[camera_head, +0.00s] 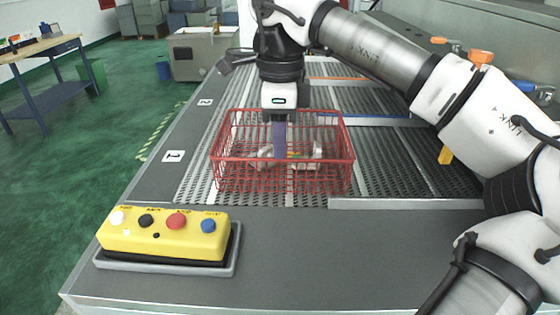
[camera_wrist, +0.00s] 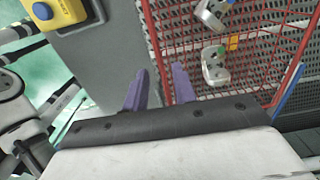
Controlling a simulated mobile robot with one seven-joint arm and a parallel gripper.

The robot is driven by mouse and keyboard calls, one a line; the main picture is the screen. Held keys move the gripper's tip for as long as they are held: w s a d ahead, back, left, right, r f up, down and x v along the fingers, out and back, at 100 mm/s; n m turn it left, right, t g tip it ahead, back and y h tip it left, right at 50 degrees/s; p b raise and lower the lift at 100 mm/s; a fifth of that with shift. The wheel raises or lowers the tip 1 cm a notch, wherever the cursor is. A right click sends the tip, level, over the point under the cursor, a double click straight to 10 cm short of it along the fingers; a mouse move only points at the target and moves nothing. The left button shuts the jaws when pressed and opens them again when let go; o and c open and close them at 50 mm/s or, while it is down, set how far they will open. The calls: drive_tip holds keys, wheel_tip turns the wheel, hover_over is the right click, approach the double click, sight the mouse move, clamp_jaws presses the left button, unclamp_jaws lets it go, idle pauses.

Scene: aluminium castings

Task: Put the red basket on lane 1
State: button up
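The red wire basket (camera_head: 330,175) is at the left end of the slotted conveyor, beside the label "1" (camera_head: 174,156). It looks level, and I cannot tell whether its base touches the surface. Grey metal castings (camera_wrist: 214,66) lie inside it. My gripper (camera_head: 280,152) points down at the basket's near side. In the wrist view my gripper (camera_wrist: 160,88) has two purple fingers spread apart, with the basket's red rim (camera_wrist: 152,38) running between them. No firm grip on the rim shows. The fingertips are partly hidden among the wires in the head view.
A yellow button box (camera_head: 165,235) stands on the grey front ledge. The label "2" (camera_head: 205,102) marks the lane behind. A blue divider bar (camera_head: 380,121) and an orange bar (camera_head: 335,78) cross the conveyor. The slotted surface right of the basket (camera_head: 410,165) is clear.

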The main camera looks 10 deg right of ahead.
wheel_tip(320, 180, up, 6)
drive_tip(key=shift+f, duration=0.2)
idle(2.3)
